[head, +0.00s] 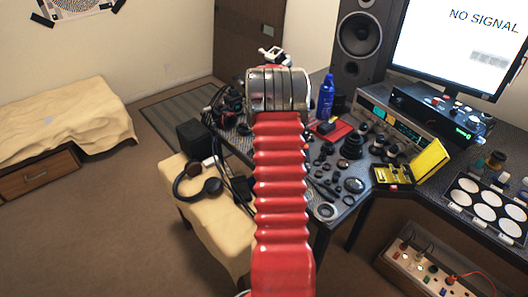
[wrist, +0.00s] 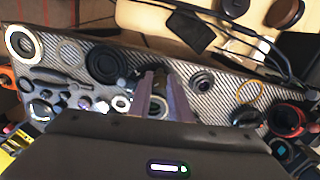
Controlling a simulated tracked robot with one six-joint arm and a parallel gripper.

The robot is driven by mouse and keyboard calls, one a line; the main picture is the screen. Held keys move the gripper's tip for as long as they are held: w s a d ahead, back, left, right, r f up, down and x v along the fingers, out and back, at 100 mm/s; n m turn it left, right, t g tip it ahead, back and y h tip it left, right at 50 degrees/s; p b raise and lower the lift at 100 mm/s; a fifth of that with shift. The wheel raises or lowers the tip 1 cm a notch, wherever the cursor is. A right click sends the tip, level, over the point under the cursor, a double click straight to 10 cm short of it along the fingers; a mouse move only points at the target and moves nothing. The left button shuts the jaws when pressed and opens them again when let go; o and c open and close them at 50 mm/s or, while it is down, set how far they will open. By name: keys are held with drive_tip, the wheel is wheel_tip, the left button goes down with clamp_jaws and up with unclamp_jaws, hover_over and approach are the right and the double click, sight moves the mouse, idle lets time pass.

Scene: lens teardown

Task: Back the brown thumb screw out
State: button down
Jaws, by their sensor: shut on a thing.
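My gripper (wrist: 162,76) shows in the wrist view, its two fingers pointing away over the patterned desk mat (wrist: 222,84). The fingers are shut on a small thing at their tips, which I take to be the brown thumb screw. It is mostly hidden and dark there, and I cannot make out its shape or thread. A pale round part shows below, between the fingers. In the head view my red arm hides the gripper and the work spot.
Several lens rings and small parts lie close around, including a large black ring (wrist: 104,63), a small lens ring (wrist: 202,82) and a yellowish ring (wrist: 249,92). In the head view a blue bottle (head: 326,96) and a yellow case (head: 431,160) stand on the desk. Headphones (head: 213,187) lie left.

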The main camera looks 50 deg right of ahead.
drive_tip(key=n, duration=0.3)
drive_tip(key=shift+w+d+r+n, duration=0.1)
drive_tip(key=shift+w+r+n, duration=0.05)
drive_tip(key=shift+w+n, duration=0.2)
drive_tip(key=shift+n, duration=1.75)
drive_tip(key=shift+w, duration=0.1)
drive_tip(key=c, duration=1.7)
unclamp_jaws()
drive_tip(key=shift+o, duration=0.4)
drive_tip(key=shift+s, duration=0.2)
wheel_tip(320, 180, up, 14)
drive_tip(key=shift+f, duration=0.2)
